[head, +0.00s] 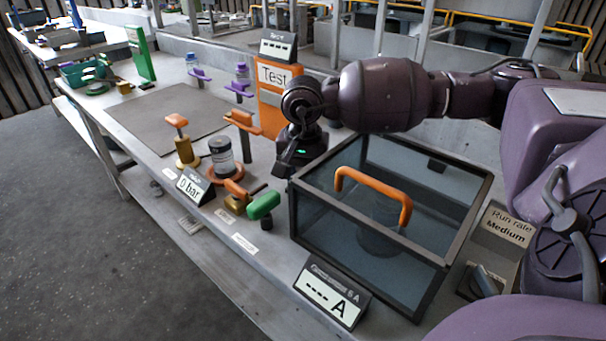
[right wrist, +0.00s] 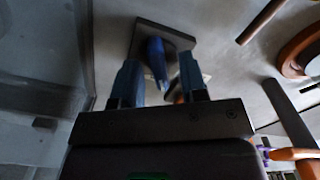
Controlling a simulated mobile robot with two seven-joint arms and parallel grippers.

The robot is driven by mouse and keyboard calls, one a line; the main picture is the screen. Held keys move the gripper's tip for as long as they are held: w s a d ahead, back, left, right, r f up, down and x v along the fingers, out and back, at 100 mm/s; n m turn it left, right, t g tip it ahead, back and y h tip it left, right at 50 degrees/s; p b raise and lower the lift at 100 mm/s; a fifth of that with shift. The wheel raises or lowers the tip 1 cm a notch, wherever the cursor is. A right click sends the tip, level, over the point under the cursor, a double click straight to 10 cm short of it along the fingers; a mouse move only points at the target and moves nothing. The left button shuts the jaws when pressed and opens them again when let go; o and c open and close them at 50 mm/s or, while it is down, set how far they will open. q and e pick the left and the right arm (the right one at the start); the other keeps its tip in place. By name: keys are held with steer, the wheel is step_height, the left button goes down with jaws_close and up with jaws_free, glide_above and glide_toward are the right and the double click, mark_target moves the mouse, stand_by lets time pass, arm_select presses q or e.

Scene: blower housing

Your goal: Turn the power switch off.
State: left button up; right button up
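In the right wrist view, a dark blue rotary knob (right wrist: 158,62) stands on a square grey plate (right wrist: 148,28). I take it for the power switch, but no label on it is readable. My right gripper (right wrist: 160,68) has its two fingers apart, one on each side of the knob, with gaps visible. In the head view my right gripper (head: 285,166) points down beside the left rear corner of the glass-walled box (head: 448,262); the knob is hidden there. My left gripper is not in view.
The box has an orange handle (head: 372,184). A "0 bar" display (head: 193,187), a green-handled lever (head: 264,204) and orange-handled parts stand to its left. A "---- A" display (head: 332,294) is in front. A "Run rate Medium" switch (head: 484,283) sits right.

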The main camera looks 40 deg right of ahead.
step_height(320, 180, up, 11)
steer(key=p, duration=0.2)
stand_by(0.5)
steer(key=shift+f, duration=0.1)
